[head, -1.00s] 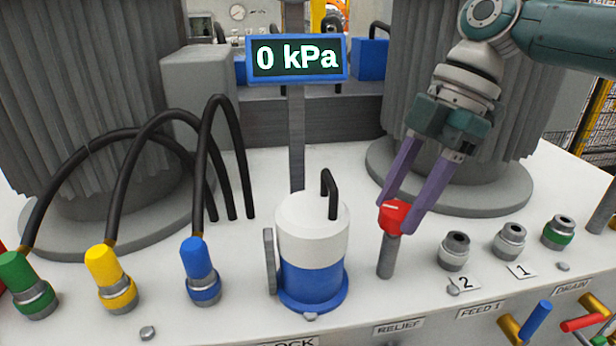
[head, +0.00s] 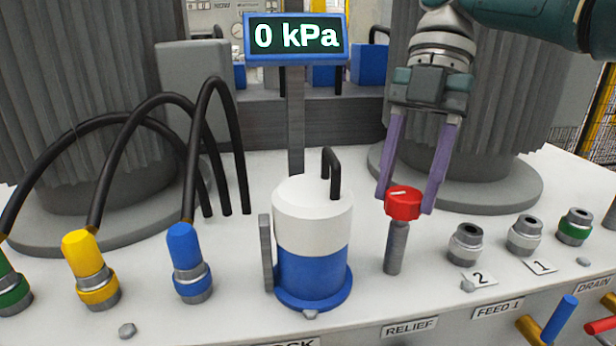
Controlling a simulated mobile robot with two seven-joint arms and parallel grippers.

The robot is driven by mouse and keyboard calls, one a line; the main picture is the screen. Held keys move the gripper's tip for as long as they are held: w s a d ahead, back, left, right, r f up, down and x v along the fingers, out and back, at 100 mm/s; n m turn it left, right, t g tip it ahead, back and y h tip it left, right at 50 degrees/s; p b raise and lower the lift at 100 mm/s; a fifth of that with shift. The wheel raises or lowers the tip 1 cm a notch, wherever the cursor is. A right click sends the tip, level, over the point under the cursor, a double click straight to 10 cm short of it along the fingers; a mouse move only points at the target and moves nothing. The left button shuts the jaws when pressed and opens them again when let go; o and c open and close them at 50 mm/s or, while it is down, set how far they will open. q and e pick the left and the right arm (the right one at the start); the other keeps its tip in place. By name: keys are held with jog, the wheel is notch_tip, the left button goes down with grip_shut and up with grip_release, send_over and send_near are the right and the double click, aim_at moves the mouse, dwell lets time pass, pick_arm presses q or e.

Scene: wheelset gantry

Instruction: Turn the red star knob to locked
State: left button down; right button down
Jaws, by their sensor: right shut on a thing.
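The red star knob (head: 403,204) sits on top of a short grey post (head: 396,248), behind the RELIEF label (head: 410,327). A white line marks its top face. My right gripper (head: 406,200) comes down from above with its two purple fingers on either side of the knob, shut on it. The knob is still on the post. My left gripper is not in view.
A blue and white cylinder (head: 312,240) with a black handle stands left of the knob. Several sockets, including a plain one (head: 467,244), are to the right. A display (head: 296,38) reads 0 kPa. Hoses with yellow (head: 90,268) and blue (head: 190,265) connectors stand left.

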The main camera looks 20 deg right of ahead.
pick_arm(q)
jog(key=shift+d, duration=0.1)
pick_arm(e)
jog(key=shift+c, duration=1.5)
grip_release()
